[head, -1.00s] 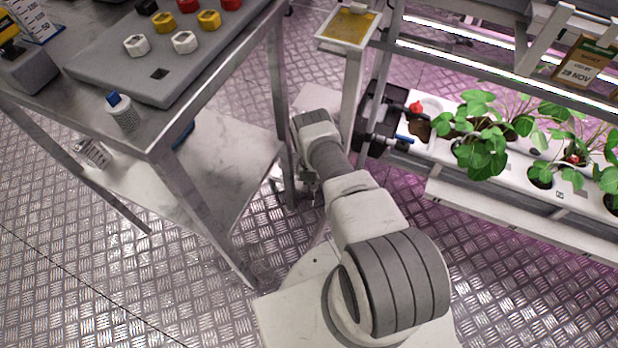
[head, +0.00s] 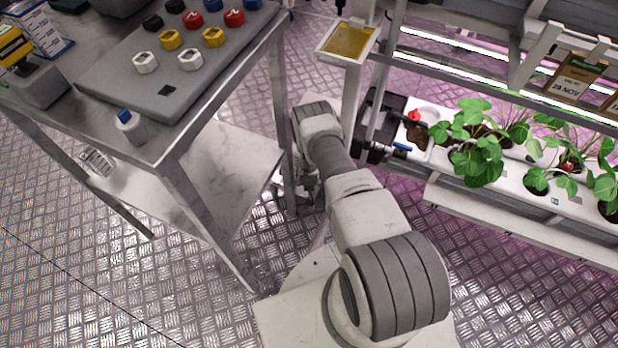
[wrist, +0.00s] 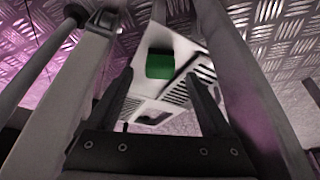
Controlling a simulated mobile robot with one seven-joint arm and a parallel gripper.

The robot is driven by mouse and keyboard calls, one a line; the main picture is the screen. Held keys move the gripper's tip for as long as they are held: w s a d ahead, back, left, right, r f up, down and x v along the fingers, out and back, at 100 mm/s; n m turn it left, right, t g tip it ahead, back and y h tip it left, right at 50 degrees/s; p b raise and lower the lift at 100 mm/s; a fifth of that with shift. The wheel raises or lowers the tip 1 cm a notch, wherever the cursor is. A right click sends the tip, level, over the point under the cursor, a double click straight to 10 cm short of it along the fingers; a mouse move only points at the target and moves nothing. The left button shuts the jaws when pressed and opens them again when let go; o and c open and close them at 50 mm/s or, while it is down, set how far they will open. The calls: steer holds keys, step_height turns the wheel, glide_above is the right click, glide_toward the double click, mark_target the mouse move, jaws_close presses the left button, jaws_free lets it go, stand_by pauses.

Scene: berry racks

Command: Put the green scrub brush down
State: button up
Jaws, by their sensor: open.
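The green scrub brush (wrist: 160,64) shows in the wrist view as a small green block with a dark lower face. It lies against a white slotted surface (wrist: 146,105), just beyond my fingertips. My gripper (wrist: 160,76) is open, one dark finger on each side of the brush in the picture. I see no finger touching it, and cannot tell the exact gap in depth. In the head view my arm reaches down between the steel table and the plant rack, and hides my gripper and the brush.
A steel table (head: 190,122) with a lower shelf (head: 215,165) stands left, carrying a grey board (head: 165,85) of coloured knobs and a small bottle (head: 130,125). A plant rack (head: 480,200) stands right. A post with a yellow panel (head: 348,42) rises beyond my arm.

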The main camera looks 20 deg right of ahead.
steer(key=p+v, duration=0.3)
steer(key=v, duration=0.4)
steer(key=shift+s+r, duration=0.15)
steer(key=shift+r, duration=0.2)
steer(key=shift+s, duration=0.1)
